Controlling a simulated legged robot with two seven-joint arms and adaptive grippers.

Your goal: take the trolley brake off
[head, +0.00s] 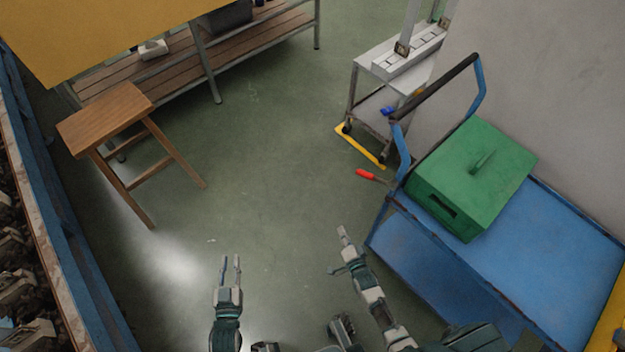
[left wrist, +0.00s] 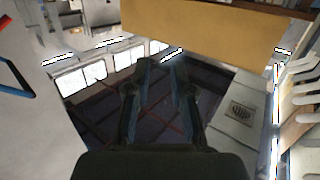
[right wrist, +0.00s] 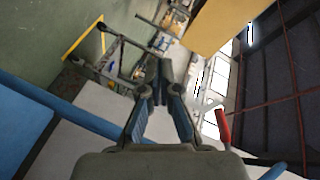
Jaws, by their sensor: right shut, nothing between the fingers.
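The blue trolley (head: 540,250) stands at the right with a green lidded box (head: 478,170) on its deck. A red-handled lever (head: 366,174), which looks like the brake, sticks out to the left beside the trolley's handle post. The red grip also shows in the right wrist view (right wrist: 223,126), just right of the fingers. My right gripper (head: 341,230) is shut and empty, below and left of the lever in the head view, apart from it. My left gripper (head: 231,258) is open and empty, further left over the floor.
A wooden stool (head: 108,118) stands at the left near a slatted bench (head: 175,65). A grey wheeled stand (head: 368,105) is behind the trolley handle (head: 435,85), by a yellow floor strip (head: 360,147). The green floor in the middle is clear.

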